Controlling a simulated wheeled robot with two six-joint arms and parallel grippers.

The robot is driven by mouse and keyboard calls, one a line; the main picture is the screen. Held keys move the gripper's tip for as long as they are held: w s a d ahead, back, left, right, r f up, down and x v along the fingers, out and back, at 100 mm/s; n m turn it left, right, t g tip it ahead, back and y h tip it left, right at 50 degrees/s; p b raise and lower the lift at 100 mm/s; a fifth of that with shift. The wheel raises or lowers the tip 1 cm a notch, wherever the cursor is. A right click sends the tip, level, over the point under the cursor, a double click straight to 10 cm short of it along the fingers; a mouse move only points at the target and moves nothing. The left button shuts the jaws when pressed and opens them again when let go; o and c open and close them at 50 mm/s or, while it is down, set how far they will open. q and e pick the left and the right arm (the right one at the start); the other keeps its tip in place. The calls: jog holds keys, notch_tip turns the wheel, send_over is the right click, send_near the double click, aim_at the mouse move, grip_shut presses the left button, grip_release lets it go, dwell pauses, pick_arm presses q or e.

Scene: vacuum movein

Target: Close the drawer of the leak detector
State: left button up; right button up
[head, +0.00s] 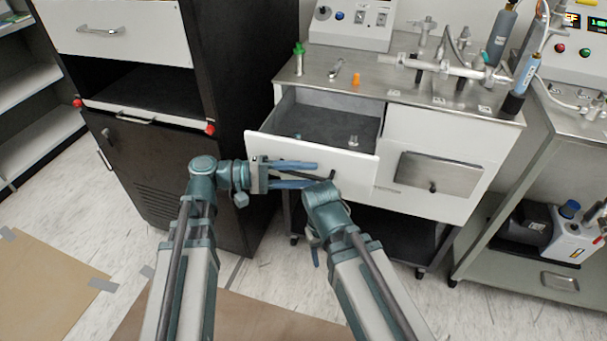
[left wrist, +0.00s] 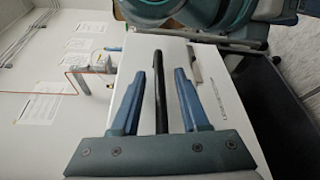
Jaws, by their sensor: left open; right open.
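The leak detector (head: 440,135) is a white cabinet with a metal top. Its drawer (head: 310,155) is pulled out at the upper left, with its grey inside showing. My left gripper (head: 320,174) is open, its fingers lying along the drawer front. In the left wrist view the black handle (left wrist: 160,90) runs between the two blue fingers (left wrist: 155,90), with gaps on both sides; contact cannot be told. My right gripper (head: 315,254) hangs low in front of the cabinet, mostly hidden behind its own arm.
A dark cabinet (head: 235,60) stands close on the left. A cart (head: 540,220) stands at the right. Cardboard (head: 45,290) lies on the floor.

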pick_arm(q)
grip_shut()
dwell(1.3)
